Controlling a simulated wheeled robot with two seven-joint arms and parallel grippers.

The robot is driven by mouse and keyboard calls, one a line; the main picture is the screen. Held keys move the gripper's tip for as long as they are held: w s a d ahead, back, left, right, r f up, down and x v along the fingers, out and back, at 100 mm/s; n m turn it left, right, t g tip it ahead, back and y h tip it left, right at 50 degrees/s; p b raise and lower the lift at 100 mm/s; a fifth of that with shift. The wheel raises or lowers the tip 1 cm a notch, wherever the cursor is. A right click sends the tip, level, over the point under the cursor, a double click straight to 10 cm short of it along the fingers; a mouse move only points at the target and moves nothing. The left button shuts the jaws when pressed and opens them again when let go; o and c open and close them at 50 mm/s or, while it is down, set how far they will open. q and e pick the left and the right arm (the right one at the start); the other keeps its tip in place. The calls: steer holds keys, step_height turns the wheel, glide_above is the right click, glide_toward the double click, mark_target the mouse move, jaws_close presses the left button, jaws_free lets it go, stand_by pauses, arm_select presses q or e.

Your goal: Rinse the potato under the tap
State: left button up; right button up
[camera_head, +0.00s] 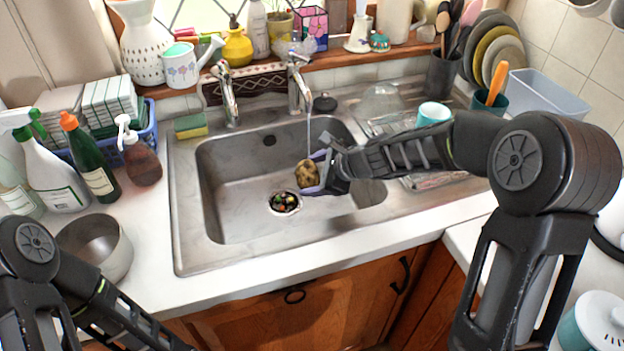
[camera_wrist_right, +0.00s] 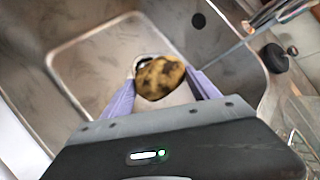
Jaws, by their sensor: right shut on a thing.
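The potato (camera_head: 307,174) is yellowish with dark dirty patches. My right gripper (camera_head: 314,172) is shut on it and holds it over the sink basin (camera_head: 235,185). In the right wrist view the potato (camera_wrist_right: 160,77) sits between the two pale purple fingers of the right gripper (camera_wrist_right: 158,84). A thin stream of water (camera_head: 308,130) falls from the right-hand tap (camera_head: 297,84) and comes down at or just beside the potato; I cannot tell exactly where it lands. My left arm shows at the lower left, but its gripper is out of view.
A second tap (camera_head: 228,97) and a sponge (camera_head: 190,126) are at the back rim. Bottles (camera_head: 92,160) and a metal bowl (camera_head: 96,245) crowd the left counter. A drying rack with a cup (camera_head: 433,115) is on the right.

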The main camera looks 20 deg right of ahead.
steer(key=w+d+f+p, duration=0.2)
steer(key=w+d, duration=0.1)
steer(key=w, duration=0.6)
steer(key=shift+w+d, duration=0.2)
steer(key=shift+d, duration=0.1)
steer(key=shift+d, duration=0.1)
stand_by(0.4)
steer(key=shift+s+d, duration=0.25)
steer(key=shift+d, duration=0.2)
steer(key=shift+a, duration=0.1)
stand_by(0.4)
steer(key=shift+w+a, duration=0.25)
steer(key=shift+a, duration=0.25)
steer(key=shift+d, duration=0.15)
steer(key=shift+s+d, duration=0.25)
steer(key=shift+d, duration=0.2)
